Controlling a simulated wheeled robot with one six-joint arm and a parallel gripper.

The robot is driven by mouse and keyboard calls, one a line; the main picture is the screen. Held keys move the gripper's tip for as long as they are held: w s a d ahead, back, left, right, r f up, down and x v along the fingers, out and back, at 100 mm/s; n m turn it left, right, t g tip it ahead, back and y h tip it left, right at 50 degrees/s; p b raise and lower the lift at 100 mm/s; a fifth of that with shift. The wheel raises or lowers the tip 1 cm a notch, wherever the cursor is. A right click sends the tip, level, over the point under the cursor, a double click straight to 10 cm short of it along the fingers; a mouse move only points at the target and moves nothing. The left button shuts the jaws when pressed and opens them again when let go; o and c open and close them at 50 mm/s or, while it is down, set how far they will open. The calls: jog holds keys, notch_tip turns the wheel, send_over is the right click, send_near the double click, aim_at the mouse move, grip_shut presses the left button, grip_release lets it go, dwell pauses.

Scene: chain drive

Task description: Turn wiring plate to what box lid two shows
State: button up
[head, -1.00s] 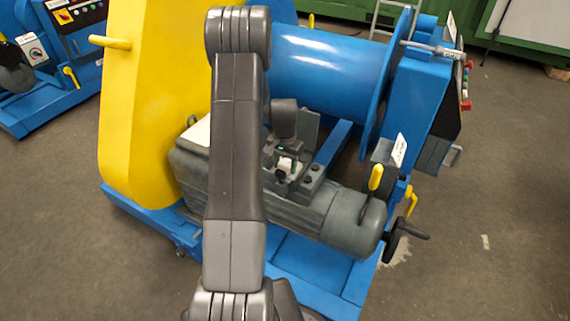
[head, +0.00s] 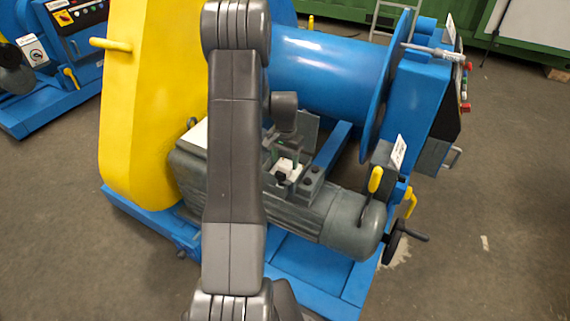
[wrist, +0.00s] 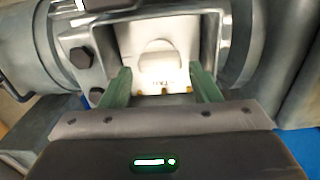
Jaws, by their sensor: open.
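The white wiring plate (head: 288,168) sits in the open terminal box on top of the grey motor. In the wrist view the plate (wrist: 160,62) has a rounded raised part, small dark marking and gold-coloured bits along its near edge. My gripper (head: 285,158) is over the box, open. In the wrist view its green fingers (wrist: 162,88) stand apart at the plate's near left and right sides; I cannot tell whether they touch it. A grey upright panel (head: 310,129) behind my gripper looks like a box lid; any drawing on it is not readable.
The grey motor (head: 335,219) lies on a blue frame, with the yellow guard (head: 140,110) to the left and the blue drum (head: 325,72) behind. A yellow-handled lever (head: 376,179) and a handwheel (head: 392,244) stand to the right. Open floor lies at the right.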

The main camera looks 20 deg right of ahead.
aim_at(285, 166)
notch_tip(285, 166, up, 11)
jog(key=p, duration=0.1)
jog(key=shift+p, duration=0.35)
jog(key=shift+f, duration=0.25)
notch_tip(285, 166, down, 14)
jog(key=b, duration=0.2)
jog(key=shift+r+b, duration=0.2)
jog(key=shift+b, duration=0.1)
